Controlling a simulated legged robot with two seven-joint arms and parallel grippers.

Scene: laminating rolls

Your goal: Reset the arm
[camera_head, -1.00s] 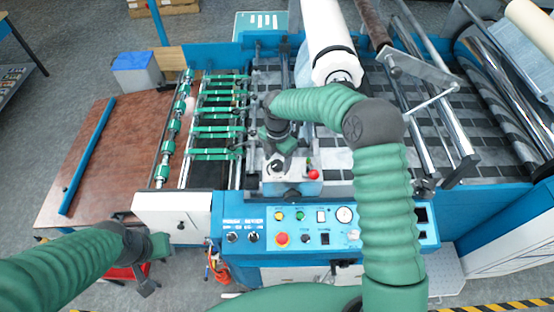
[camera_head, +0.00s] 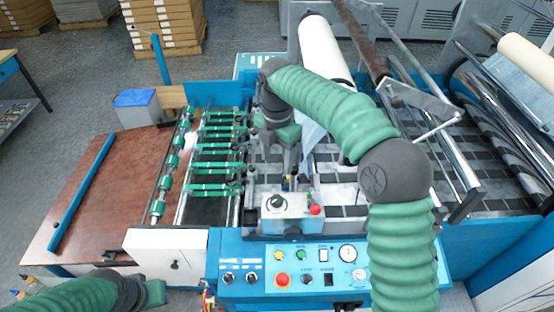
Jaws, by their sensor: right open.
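My right arm comes up from the lower right in its green sleeve and bends left across the laminating machine (camera_head: 232,253). Its gripper (camera_head: 290,176) points down over the machine bed, just behind the small grey control box (camera_head: 292,206). The gripper is open and I see nothing held in it. The fingertips are small and partly lost against the dark machine parts.
A white roll (camera_head: 325,50) stands behind my right arm. Green-banded rollers (camera_head: 215,150) lie to the left of the gripper. A brown table (camera_head: 75,190) with a blue bar (camera_head: 82,190) is at left. Stacked boxes (camera_head: 165,25) stand at the back.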

